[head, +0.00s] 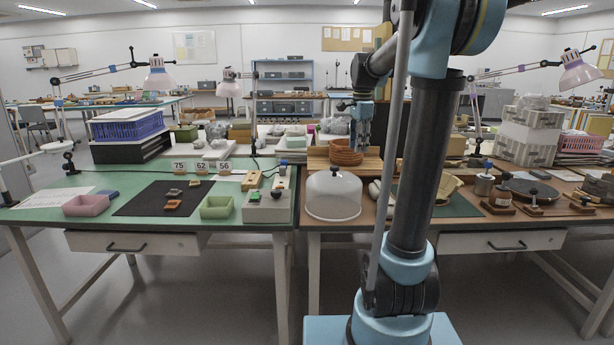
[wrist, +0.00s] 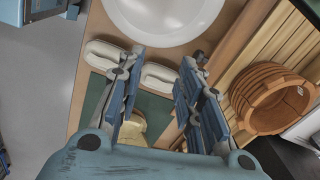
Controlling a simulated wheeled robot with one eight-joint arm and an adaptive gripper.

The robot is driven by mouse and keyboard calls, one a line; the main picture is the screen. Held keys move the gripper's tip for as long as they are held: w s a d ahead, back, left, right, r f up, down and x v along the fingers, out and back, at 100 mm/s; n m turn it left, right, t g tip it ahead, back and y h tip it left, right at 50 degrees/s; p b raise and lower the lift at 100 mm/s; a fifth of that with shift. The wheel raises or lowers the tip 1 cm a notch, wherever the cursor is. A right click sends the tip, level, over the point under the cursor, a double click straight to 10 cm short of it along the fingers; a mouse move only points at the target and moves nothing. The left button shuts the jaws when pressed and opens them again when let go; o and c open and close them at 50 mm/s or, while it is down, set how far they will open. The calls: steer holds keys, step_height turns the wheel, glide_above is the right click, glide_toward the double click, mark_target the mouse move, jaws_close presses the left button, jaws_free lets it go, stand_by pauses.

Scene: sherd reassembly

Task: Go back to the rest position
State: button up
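My gripper (head: 361,128) hangs fingers-down above the right-hand bench in the head view, near the back of the white domed cover (head: 333,195). In the wrist view my gripper (wrist: 160,64) has its fingers apart, with nothing between them. Below it lie two white padded blocks (wrist: 158,76), part of the white cover (wrist: 165,15) and a green mat (wrist: 153,103). A reddish-brown round vessel (head: 345,152) stands on wooden slats; the wrist view shows it at the right (wrist: 245,100). Several brown sherds (head: 173,204) lie on a black mat (head: 135,205).
Lamps reach over both benches. At the right are metal weights (head: 484,185), stands and stacked boxes (head: 528,135). Floor shows in front of the benches.

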steer(key=s+f+n, duration=0.8)
steer(key=s+f, duration=0.3)
steer(key=s, duration=0.5)
steer(key=s+f+n+t, duration=0.1)
steer(key=s+f+n, duration=0.6)
steer(key=s+f, duration=0.4)
steer(key=s, duration=0.5)
steer(key=shift+s+d+n, duration=0.3)
steer(key=shift+n, duration=0.1)
steer(key=shift+f, duration=0.1)
steer(key=shift+w+f, duration=0.2)
steer(key=shift+w, duration=0.25)
